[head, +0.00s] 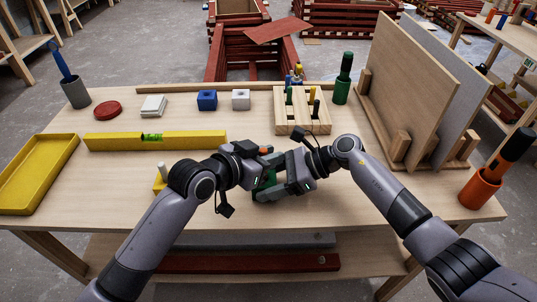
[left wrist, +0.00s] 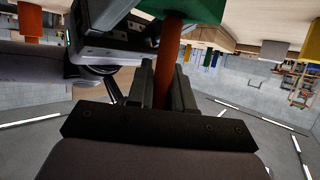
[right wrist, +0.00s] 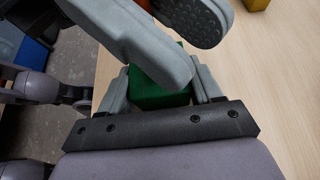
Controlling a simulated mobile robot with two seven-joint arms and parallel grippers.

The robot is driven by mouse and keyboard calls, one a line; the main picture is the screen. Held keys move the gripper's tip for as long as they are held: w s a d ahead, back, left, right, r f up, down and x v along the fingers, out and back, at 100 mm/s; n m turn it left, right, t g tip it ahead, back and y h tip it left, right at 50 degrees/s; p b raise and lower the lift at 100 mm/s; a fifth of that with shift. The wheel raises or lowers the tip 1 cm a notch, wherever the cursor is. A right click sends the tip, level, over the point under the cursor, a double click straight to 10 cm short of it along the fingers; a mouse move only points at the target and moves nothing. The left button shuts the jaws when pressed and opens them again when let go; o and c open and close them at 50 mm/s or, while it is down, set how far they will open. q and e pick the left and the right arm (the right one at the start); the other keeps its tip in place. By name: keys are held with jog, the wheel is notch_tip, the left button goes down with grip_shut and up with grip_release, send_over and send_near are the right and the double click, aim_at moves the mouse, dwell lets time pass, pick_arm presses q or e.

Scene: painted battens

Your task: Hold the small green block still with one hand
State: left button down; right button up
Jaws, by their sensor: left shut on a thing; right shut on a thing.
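The small green block (head: 264,181) is at the front middle of the table, mostly covered by my grippers. My right gripper (head: 272,191) is shut on it; in the right wrist view the block (right wrist: 160,92) sits between the fingers. My left gripper (head: 262,170) is close beside and above the right one. In the left wrist view it is shut on a red-brown rod (left wrist: 168,70). The rod's end meets the green block (left wrist: 196,9) in that picture; I cannot tell whether they touch. An orange end (head: 266,150) shows above my left gripper in the head view.
A yellow level (head: 180,140) and yellow tray (head: 30,180) lie left. A slotted wooden rack (head: 285,128), blue block (head: 207,100) and white block (head: 240,99) stand behind. Upright boards (head: 415,90) and an orange cup (head: 480,188) are right. A small yellow block (head: 159,181) is beside my left arm.

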pick_arm(q)
jog(key=shift+f, duration=1.1)
jog(key=shift+f, duration=0.25)
jog(key=c, duration=1)
grip_release()
jog(key=shift+s, duration=0.1)
jog(key=shift+o, duration=0.4)
jog(key=shift+s+d, duration=0.1)
jog(key=shift+d, duration=0.05)
pick_arm(e)
jog(key=shift+a, duration=0.1)
pick_arm(q)
jog(key=shift+f, duration=0.1)
pick_arm(e)
jog(key=shift+r, duration=0.1)
pick_arm(q)
jog(key=shift+s, duration=0.1)
jog(key=w+v, duration=0.1)
jog(key=v, duration=1.1)
jog(key=shift+a+r, duration=0.3)
jog(key=shift+s, duration=0.1)
pick_arm(e)
jog(key=o, duration=0.9)
